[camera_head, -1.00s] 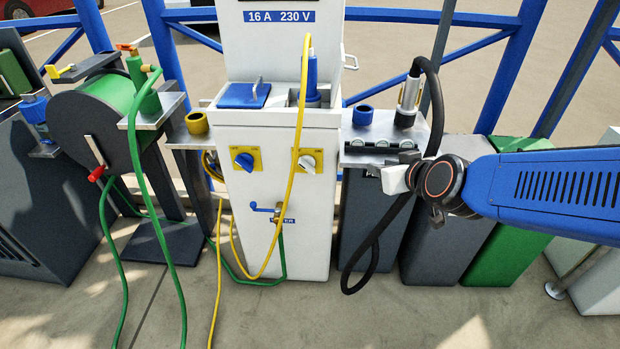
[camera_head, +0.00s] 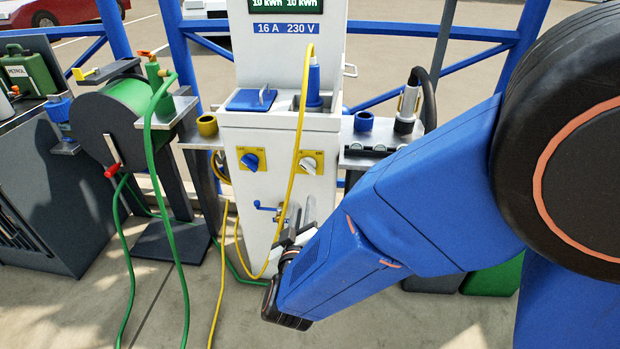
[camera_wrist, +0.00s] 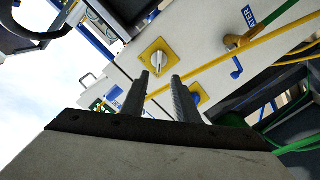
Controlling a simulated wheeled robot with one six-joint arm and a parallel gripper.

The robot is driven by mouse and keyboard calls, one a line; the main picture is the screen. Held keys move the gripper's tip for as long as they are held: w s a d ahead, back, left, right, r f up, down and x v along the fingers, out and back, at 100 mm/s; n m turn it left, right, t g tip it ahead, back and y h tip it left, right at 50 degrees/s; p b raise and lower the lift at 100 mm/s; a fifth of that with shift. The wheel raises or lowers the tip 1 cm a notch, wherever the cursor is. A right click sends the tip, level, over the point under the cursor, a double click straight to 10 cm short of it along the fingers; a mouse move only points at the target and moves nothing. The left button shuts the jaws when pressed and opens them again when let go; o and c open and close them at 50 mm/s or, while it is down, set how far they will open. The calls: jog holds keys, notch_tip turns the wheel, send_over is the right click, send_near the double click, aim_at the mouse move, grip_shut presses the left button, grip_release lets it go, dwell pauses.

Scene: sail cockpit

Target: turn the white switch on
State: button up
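The white switch (camera_head: 310,164) is a round knob on a yellow plate, on the right of the white pedestal's front (camera_head: 238,190). In the wrist view the white switch (camera_wrist: 157,62) lies just beyond the fingertips, and its plate is fully visible. Its labels are too small to read. My gripper (camera_head: 303,220) is below the white switch, in front of the pedestal. In the wrist view my gripper (camera_wrist: 160,76) has its two dark fingers apart with nothing held between them. The fingers appear clear of the switch.
A blue switch (camera_head: 250,161) on a yellow plate sits left of the white one. A yellow cable (camera_head: 299,125) hangs between them and crosses the wrist view behind the fingers. A blue-handled water tap (camera_head: 268,207) is below. A metal shelf (camera_head: 368,160) stands right of the pedestal.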

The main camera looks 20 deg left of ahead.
aim_at(308, 171)
jog(key=shift+n+t, duration=0.3)
jog(key=x, duration=1.5)
jog(key=shift+a+f, duration=0.25)
jog(key=shift+a, duration=0.05)
jog(key=shift+c, duration=0.4)
grip_shut()
